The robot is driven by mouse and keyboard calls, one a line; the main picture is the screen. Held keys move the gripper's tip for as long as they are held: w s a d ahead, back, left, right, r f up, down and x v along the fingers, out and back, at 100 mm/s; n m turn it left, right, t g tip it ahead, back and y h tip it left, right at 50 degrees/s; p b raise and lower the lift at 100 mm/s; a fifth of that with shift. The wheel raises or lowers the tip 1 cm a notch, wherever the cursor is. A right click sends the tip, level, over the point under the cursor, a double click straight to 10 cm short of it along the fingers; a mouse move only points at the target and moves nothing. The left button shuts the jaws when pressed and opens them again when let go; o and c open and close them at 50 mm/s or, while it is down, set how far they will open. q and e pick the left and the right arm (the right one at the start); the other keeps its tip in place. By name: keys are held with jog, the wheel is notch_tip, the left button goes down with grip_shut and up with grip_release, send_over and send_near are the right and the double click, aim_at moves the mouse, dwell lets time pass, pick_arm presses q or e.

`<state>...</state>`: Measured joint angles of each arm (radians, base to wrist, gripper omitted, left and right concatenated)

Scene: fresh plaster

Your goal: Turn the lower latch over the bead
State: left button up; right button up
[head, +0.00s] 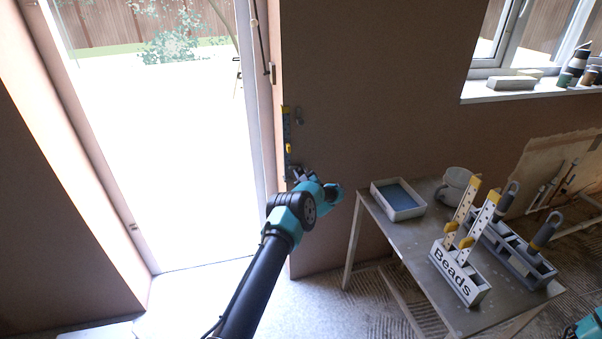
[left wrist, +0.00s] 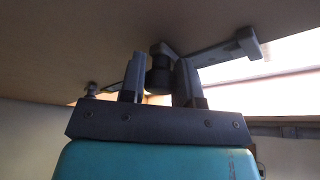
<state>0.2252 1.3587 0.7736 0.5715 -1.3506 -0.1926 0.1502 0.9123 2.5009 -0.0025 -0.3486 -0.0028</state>
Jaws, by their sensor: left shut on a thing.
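The bead (head: 286,130) is a narrow upright strip, blue with yellow parts, at the wall's edge beside the doorway. A small grey upper latch (head: 298,116) sits on the wall next to it. My left gripper (head: 300,176) is at the strip's lower end and hides most of the lower latch there. In the left wrist view the lower latch (left wrist: 218,55) is a grey bar with a hooked end, reaching right toward the bright opening. My left fingers are shut on its dark round knob (left wrist: 158,78).
A table (head: 425,250) stands to the right, holding a tray with a blue inside (head: 398,199), a pale bucket (head: 456,187), a "Beads" rack (head: 458,275) and a grey tool holder (head: 515,250). The bright doorway (head: 180,150) is open at left.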

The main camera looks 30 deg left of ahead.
pick_arm(q)
jog(key=shift+a+r+n+g, duration=0.1)
jog(key=shift+r+n+g, duration=0.1)
jog(key=shift+n+g, duration=0.95)
jog(key=shift+n+t, duration=0.35)
jog(key=shift+n, duration=0.1)
jog(key=o, duration=0.9)
jog(key=shift+a+f, duration=0.1)
jog(key=shift+v, duration=1)
jog(key=v, duration=1.5)
jog(key=shift+f, duration=0.2)
jog(key=shift+s+d, duration=0.1)
jog(key=shift+d, duration=0.15)
